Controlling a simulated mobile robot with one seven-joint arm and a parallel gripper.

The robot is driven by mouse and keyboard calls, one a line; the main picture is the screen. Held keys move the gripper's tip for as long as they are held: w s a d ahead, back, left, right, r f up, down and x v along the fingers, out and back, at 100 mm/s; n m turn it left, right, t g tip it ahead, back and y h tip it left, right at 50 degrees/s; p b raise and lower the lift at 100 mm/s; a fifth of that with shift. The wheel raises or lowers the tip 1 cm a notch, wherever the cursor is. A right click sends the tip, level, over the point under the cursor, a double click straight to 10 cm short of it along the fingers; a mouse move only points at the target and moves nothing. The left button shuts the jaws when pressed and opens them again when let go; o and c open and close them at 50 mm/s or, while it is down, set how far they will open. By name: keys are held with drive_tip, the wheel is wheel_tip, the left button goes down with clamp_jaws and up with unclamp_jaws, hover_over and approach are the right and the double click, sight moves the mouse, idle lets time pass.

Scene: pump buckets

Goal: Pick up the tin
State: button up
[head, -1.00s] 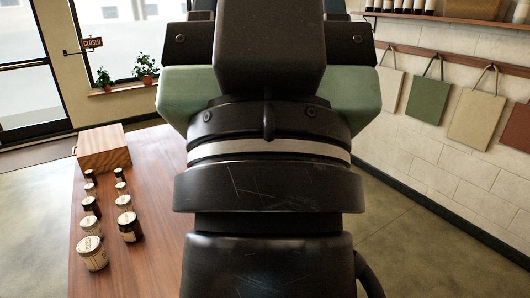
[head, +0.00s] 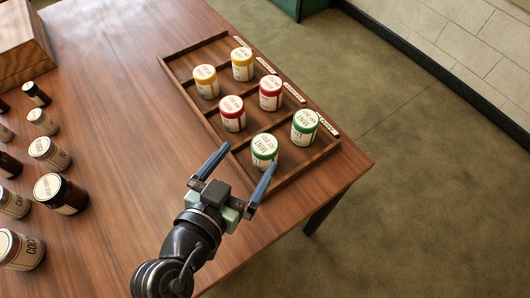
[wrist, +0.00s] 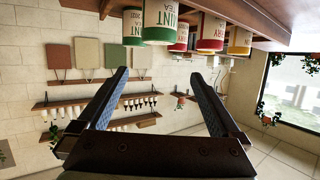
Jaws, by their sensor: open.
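A wooden tray (head: 181,75) on the table holds tins in pairs: two green-banded mint tins, two red-banded tins (head: 232,114) and two yellow-banded tins (head: 205,82). The nearer mint tin (head: 264,152) stands upright just beyond my gripper (head: 248,158); the other mint tin (head: 304,127) is to its right. My gripper is open and empty, its fingers pointing toward the nearer mint tin. In the wrist view the picture is inverted: a mint tin (wrist: 159,22) hangs at the top, above my open fingers (wrist: 160,75). I cannot tell whether the fingertips touch or flank it.
Several dark jars and pale tins (head: 50,153) stand at the table's left, near a wooden box (head: 22,48). The table (head: 120,95) is clear between them and the tray. Its right edge lies just beyond the tray.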

approach(262, 162)
drive_tip(key=w, duration=0.2)
drive_tip(key=shift+s+g, duration=0.15)
drive_tip(key=shift+g, duration=0.35)
drive_tip(key=shift+h, duration=0.3)
drive_tip(key=x, duration=0.6)
drive_tip(key=shift+d, duration=0.15)
drive_tip(key=shift+a+f+x, duration=0.1)
drive_tip(key=shift+a+x, duration=0.05)
drive_tip(key=shift+x, duration=0.85)
drive_tip(key=shift+a+f+x, duration=0.1)
drive_tip(key=shift+a+x, duration=0.05)
drive_tip(key=shift+x, duration=0.85)
drive_tip(key=shift+a+x, duration=0.15)
drive_tip(key=shift+x, duration=0.8)
drive_tip(key=shift+r, duration=0.1)
drive_tip(key=c, duration=1.5)
